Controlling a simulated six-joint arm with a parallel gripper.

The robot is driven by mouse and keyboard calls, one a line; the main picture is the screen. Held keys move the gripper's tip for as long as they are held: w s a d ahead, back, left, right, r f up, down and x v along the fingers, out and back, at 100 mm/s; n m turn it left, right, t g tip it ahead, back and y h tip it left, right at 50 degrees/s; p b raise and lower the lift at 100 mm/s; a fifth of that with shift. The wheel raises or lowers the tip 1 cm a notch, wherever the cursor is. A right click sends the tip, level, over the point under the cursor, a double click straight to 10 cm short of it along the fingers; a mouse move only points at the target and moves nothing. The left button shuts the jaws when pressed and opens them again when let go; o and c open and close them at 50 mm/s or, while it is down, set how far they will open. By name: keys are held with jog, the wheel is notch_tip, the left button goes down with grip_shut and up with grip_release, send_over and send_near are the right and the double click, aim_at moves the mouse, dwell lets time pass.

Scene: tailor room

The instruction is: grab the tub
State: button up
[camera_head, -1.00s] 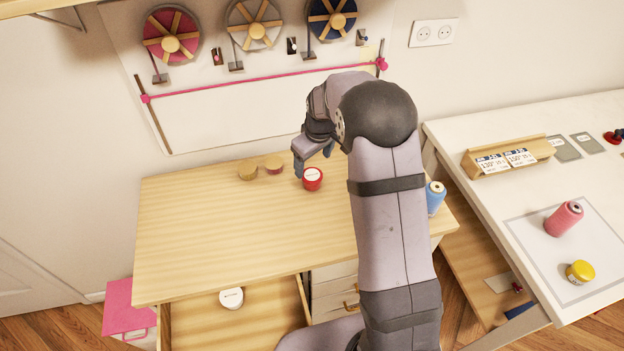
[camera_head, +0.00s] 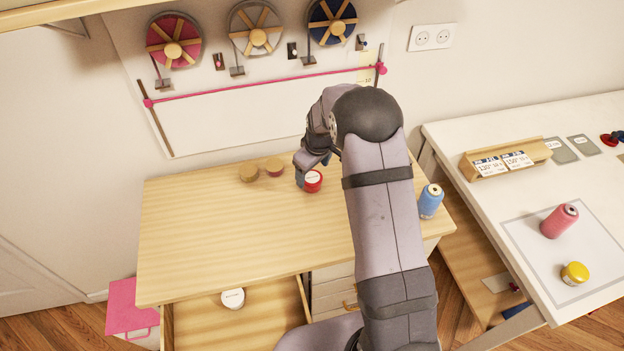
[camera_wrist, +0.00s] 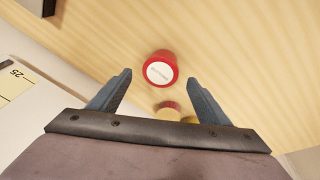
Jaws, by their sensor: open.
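A red tub (camera_head: 313,181) with a white-labelled lid stands upright on the wooden desk top, right of its middle. It also shows in the wrist view (camera_wrist: 160,69), a little beyond my fingertips and roughly centred between them. I cannot tell exactly how high the fingertips are above the desk. A white-lidded tub (camera_head: 233,298) sits in the open drawer below.
Two round wooden-topped tubs (camera_head: 249,173) (camera_head: 275,167) stand at the back of the desk (camera_head: 210,235), left of the red tub. A blue thread spool (camera_head: 430,201) stands right of my arm. A yellow tub (camera_head: 575,273) and pink spool (camera_head: 560,221) are on the white table. The desk's left front is clear.

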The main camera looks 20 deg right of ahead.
aim_at(312, 177)
jog(key=shift+p+x, duration=0.75)
jog(key=shift+x, duration=1.1)
jog(key=c, duration=1.1)
